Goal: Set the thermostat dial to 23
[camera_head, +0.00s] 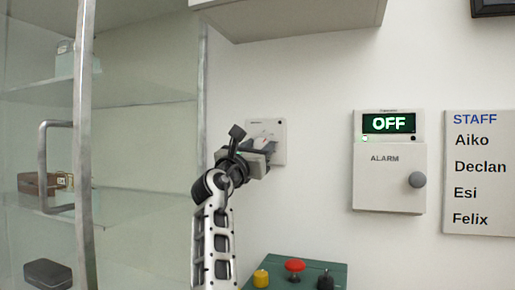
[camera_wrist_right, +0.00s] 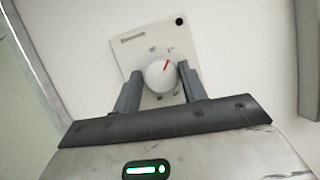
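The marks around the dial are too small to read. My right gripper (camera_wrist_right: 160,82) is at the dial, one grey finger on each side, drawn in close and seemingly shut on it. In the head view the right gripper (camera_head: 257,152) hides much of the plate. My left gripper is not in view.
A glass cabinet (camera_head: 85,150) with a metal handle stands at left. A wall cupboard (camera_head: 310,22) hangs above. An alarm box (camera_head: 390,195) reading OFF and a STAFF list (camera_head: 480,205) are at right. A green button box (camera_head: 325,268) is below.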

